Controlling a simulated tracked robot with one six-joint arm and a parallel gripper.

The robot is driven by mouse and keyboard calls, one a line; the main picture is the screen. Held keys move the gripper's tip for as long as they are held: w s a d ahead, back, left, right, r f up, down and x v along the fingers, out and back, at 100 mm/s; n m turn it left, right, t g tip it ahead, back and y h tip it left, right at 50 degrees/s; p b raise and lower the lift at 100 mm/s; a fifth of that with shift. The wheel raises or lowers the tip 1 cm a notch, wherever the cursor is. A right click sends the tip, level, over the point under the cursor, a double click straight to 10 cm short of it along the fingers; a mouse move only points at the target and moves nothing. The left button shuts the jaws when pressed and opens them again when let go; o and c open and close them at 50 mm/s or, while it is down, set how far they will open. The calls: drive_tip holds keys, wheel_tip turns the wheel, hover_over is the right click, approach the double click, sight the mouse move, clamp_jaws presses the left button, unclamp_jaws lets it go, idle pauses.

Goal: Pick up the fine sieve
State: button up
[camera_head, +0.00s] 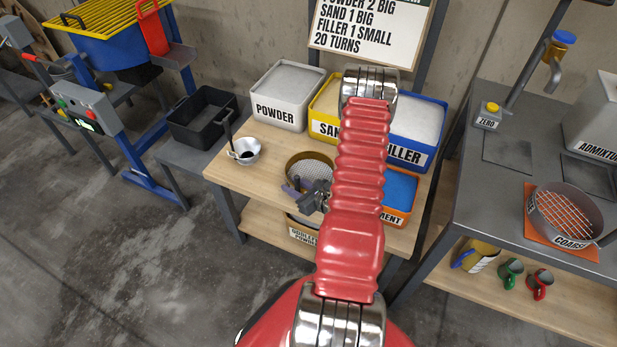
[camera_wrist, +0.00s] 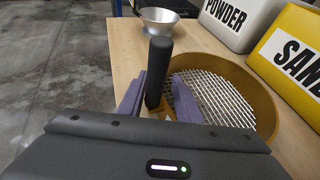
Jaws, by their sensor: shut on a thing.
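The fine sieve (camera_head: 311,158), a round brass-coloured rim with a pale metal mesh, is at the wooden bench in the head view, left of my red arm. It also fills the right middle of the wrist view (camera_wrist: 262,100). Its upright dark handle (camera_wrist: 160,62) stands between the two purple fingers of my gripper (camera_wrist: 157,92). My gripper (camera_head: 305,190) is shut on this handle, at the sieve's near side. I cannot tell whether the sieve's bottom touches the bench top. Its label is not visible.
On the wooden bench (camera_head: 245,178) are a metal funnel-like bowl (camera_head: 246,151), the powder bin (camera_head: 287,95), sand bin (camera_head: 325,118), filler bin (camera_head: 415,130) and a blue-filled orange bin (camera_head: 400,190). A coarse sieve (camera_head: 567,215) sits on the right grey table.

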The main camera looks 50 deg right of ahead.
drive_tip(key=shift+a, duration=0.1)
clamp_jaws()
drive_tip(key=shift+s+f, duration=0.1)
idle(0.3)
drive_tip(key=shift+r, duration=5.1)
